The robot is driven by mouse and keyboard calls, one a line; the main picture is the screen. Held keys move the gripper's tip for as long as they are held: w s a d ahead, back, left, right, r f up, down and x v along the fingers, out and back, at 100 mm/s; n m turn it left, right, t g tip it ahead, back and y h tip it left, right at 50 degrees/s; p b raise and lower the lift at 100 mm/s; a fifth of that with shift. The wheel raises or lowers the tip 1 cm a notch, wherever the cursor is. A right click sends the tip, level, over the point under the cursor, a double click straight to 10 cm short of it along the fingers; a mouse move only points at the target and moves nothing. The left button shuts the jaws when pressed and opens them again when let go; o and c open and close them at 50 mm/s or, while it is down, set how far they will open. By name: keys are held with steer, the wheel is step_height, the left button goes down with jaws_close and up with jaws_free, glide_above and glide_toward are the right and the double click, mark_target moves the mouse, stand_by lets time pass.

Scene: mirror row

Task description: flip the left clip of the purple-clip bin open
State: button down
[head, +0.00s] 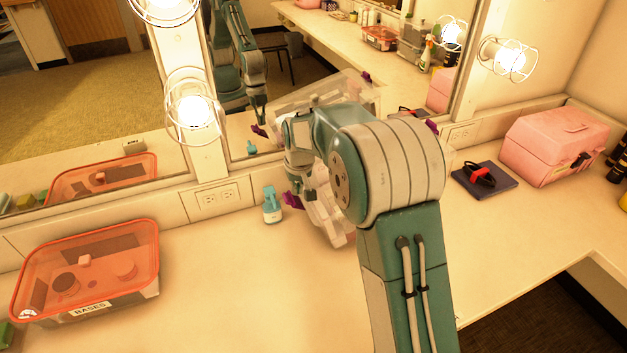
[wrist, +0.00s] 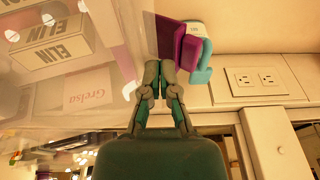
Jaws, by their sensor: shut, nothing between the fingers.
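The purple-clip bin (head: 336,217) is a clear box on the counter, mostly hidden behind my arm in the head view. Its left purple clip (head: 292,200) sticks out at its left end. In the wrist view the clear bin (wrist: 95,25) fills the upper left, with boxes inside, and the purple clip (wrist: 172,40) lies just beyond my fingertips. My gripper (wrist: 165,68) is shut and empty, its tips close to the clip; I cannot tell whether they touch. In the head view my gripper (head: 308,190) is partly hidden beside the clip. Another purple clip (head: 432,126) shows right of my arm.
A small teal bottle (head: 271,205) stands just left of the clip. An orange-lidded bin (head: 88,270) labelled BASES sits at the left. The mirror and caged bulbs stand behind. The front counter is clear.

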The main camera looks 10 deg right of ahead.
steer(key=shift+w+d+r, duration=0.1)
steer(key=shift+d+r, duration=0.1)
steer(key=shift+r, duration=1.6)
steer(key=shift+d+r, duration=0.2)
steer(key=shift+r, duration=0.9)
steer(key=shift+r, duration=0.1)
steer(key=s+d+r+m+t, duration=0.1)
steer(key=s+d+r, duration=0.35)
steer(key=s, duration=0.85)
steer(key=s+d+r+m+t, duration=0.1)
steer(key=s+r+t, duration=0.1)
steer(key=s+r, duration=0.85)
steer(key=s+f, duration=0.5)
steer(key=s, duration=0.7)
steer(key=shift+d+f, duration=0.4)
steer(key=shift+d, duration=0.05)
